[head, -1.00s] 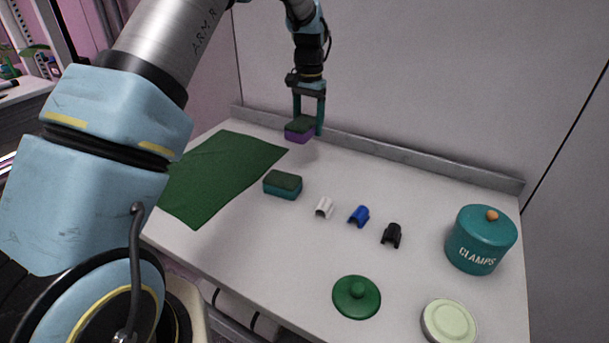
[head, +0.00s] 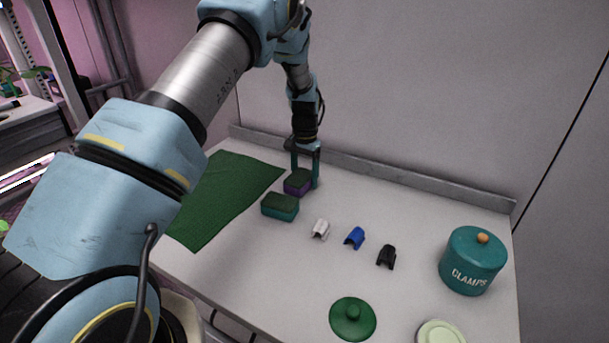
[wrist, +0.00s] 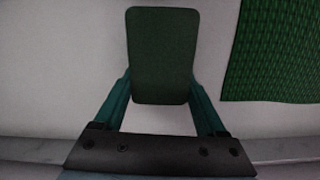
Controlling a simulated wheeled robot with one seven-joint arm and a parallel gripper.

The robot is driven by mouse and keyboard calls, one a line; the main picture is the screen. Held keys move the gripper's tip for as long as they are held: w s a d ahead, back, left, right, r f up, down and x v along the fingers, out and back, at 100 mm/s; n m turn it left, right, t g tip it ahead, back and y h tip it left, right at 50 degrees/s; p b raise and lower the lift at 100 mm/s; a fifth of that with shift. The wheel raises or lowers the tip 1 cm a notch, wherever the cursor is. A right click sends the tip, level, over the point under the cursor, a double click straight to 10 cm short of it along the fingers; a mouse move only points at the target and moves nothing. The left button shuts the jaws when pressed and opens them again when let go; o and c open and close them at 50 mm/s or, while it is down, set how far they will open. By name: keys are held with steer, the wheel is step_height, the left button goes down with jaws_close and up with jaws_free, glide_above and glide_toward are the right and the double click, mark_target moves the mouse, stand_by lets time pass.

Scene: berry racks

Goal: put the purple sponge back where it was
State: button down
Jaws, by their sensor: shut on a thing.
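The purple sponge (head: 297,187), with a dark green top, is between the fingers of my gripper (head: 305,178) near the back of the table. My gripper is shut on it. The sponge is at or just above the table; I cannot tell whether it touches. In the wrist view only its dark green top (wrist: 163,55) shows, between the teal fingers of my gripper (wrist: 163,98). A teal sponge (head: 280,212) with a dark green top lies just in front of the purple one, to its left.
A green cloth (head: 225,195) lies left of the sponges. White (head: 320,229), blue (head: 354,238) and black (head: 386,256) clips sit to the right. A teal clamps jar (head: 472,262), a green lid (head: 352,318) and a pale lid (head: 440,334) are farther right and forward. A low ledge (head: 400,182) runs along the back.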

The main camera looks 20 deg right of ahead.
mark_target(304, 170)
steer(key=shift+f, duration=0.1)
steer(key=shift+f+b, duration=0.4)
steer(key=shift+f, duration=0.1)
steer(key=shift+c, duration=0.3)
jaws_free()
steer(key=shift+s, duration=0.1)
steer(key=shift+o, duration=0.3)
steer(key=shift+a, duration=0.1)
steer(key=shift+f, duration=0.1)
steer(key=r+b, duration=0.1)
steer(key=r, duration=0.3)
steer(key=r+b, duration=0.1)
steer(key=r, duration=0.3)
steer(key=r+b, duration=0.1)
steer(key=r, duration=0.3)
steer(key=shift+w+d, duration=0.25)
steer(key=shift+w, duration=0.1)
steer(key=shift+a+r, duration=0.1)
steer(key=shift+r, duration=0.65)
